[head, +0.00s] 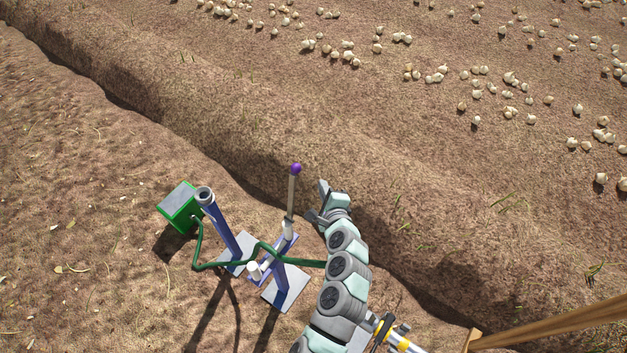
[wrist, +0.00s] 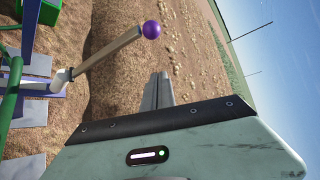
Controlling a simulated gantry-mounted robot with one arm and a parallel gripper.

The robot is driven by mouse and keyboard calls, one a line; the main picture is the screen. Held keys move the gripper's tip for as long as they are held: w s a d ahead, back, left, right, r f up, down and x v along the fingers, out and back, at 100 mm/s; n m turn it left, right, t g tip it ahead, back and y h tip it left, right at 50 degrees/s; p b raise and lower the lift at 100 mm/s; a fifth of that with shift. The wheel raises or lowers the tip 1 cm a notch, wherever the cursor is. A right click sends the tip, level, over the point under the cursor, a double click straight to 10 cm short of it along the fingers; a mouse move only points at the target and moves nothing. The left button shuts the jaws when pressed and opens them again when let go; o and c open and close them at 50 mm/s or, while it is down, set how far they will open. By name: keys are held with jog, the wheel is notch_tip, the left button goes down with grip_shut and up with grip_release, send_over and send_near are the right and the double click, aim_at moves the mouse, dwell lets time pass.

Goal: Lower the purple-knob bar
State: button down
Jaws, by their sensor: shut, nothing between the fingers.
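The purple knob (head: 296,169) tops a grey-brown bar (head: 291,197) that stands nearly upright in the head view. The bar rises from a white joint (head: 288,229) on a blue frame. In the wrist view the knob (wrist: 152,29) is at the upper middle, and the bar (wrist: 105,55) slants down left to its white joint (wrist: 61,80). My gripper (head: 322,202) is just right of the bar in the head view, apart from it. Its fingers (wrist: 157,92) are together and empty, below the knob in the wrist view.
A green box (head: 180,206) with a grey top is left of a blue post (head: 222,228). A green hose (head: 218,264) runs across the frame. A soil ridge (head: 250,150) lies behind, with many onions beyond. A wooden beam (head: 560,322) is at lower right.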

jog(key=b+x, duration=0.1)
jog(key=x, duration=0.8)
jog(key=a+r, duration=0.1)
jog(key=s+a+r+p, duration=0.1)
jog(key=a, duration=0.1)
jog(key=shift+s+a, duration=0.1)
jog(key=shift+s, duration=0.1)
